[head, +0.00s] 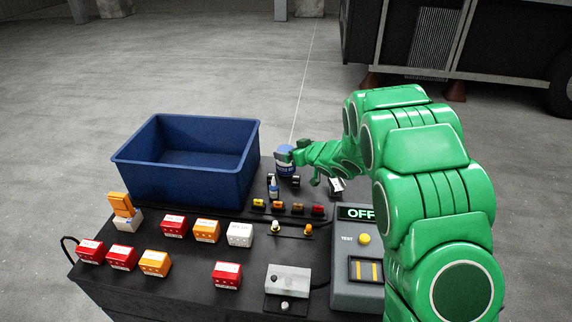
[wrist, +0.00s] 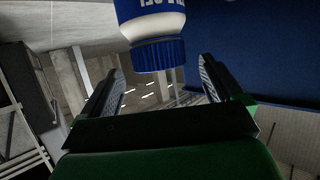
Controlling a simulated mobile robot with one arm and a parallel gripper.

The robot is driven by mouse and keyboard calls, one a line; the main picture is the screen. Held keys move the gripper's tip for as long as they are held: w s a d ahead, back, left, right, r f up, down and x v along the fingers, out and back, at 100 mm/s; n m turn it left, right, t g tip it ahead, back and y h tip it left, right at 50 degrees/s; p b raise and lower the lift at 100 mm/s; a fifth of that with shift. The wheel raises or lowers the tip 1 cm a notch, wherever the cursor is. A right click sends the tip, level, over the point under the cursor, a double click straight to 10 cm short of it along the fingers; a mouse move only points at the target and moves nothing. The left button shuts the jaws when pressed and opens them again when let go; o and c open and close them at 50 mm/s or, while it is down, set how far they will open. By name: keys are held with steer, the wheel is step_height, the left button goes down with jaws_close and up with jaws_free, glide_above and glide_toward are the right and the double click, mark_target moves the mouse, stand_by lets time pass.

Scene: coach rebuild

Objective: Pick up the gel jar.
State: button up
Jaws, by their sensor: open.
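The gel jar (head: 284,168) is blue and white with printed lettering. It stands on the dark bench top, just right of the blue bin. My gripper (head: 298,157) is at the jar's right side in the head view. In the wrist view my gripper (wrist: 160,76) is open, with one finger on each side of the cap's line and gaps showing. How deep the jar sits between the fingertips is unclear.
The blue bin (head: 183,195) stands left of the jar. A small bottle (head: 273,188) stands close in front of it. Several coloured fuses and red, orange and white blocks (head: 174,226) lie nearer. A grey test box (head: 358,290) reading OFF is at the right.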

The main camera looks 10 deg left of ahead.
mark_target(287, 150)
steer(key=shift+f+x, duration=0.2)
steer(key=shift+x, duration=2.4)
steer(key=shift+r, duration=0.1)
jaws_close()
